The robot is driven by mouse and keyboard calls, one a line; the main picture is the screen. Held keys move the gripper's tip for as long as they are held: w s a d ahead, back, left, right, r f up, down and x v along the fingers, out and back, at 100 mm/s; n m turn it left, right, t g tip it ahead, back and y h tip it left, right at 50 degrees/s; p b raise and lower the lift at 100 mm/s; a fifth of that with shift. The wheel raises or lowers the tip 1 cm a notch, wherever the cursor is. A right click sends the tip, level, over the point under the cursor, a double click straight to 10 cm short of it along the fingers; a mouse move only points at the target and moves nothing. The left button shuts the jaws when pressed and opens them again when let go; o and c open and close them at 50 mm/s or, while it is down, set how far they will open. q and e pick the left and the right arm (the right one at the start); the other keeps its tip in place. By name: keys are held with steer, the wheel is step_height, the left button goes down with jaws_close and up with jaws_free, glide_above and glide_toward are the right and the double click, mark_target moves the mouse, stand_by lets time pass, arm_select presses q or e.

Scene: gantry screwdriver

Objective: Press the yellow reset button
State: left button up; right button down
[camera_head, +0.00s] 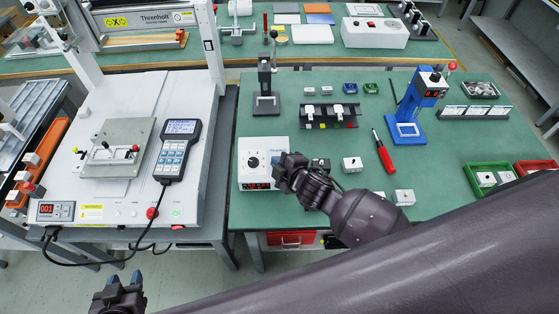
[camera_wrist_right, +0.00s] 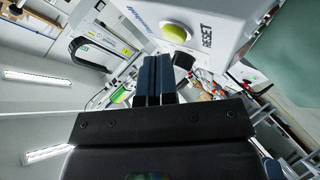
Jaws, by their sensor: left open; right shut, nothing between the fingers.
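The yellow reset button (camera_wrist_right: 177,32) shows in the right wrist view. It is a round yellow dome on a white box, beside the printed word RESET. In the head view the white box (camera_head: 262,146) sits at the front left of the green table, with a knob and a red display; I cannot make out the button there. My right gripper (camera_head: 280,160) is at the box's right side. In the right wrist view its dark fingers (camera_wrist_right: 154,60) are shut and empty, close to the button; contact cannot be told. My left gripper (camera_head: 126,277) is open and low at the left, away from the box.
A screwdriver gantry machine (camera_head: 97,190) with a handheld keypad (camera_head: 177,145) stands left of the table. A red-handled screwdriver (camera_head: 384,153), a small white block (camera_head: 352,164) and a blue stand (camera_head: 405,130) are to the right.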

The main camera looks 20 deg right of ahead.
steer(key=shift+s+r, duration=0.1)
steer(key=shift+r, duration=0.05)
steer(key=shift+s+a+r+p, duration=0.1)
steer(key=shift+s+r+p, duration=0.1)
steer(key=shift+r+p, duration=0.4)
steer(key=shift+s+a+r+p, duration=0.1)
steer(key=shift+s+r+p, duration=0.1)
steer(key=shift+r+p, duration=0.35)
steer(key=r+p, duration=0.1)
steer(key=s+r+p, duration=0.1)
steer(key=shift+s+a+r+p, duration=0.1)
steer(key=shift+a+p, duration=0.05)
steer(key=shift+p, duration=0.25)
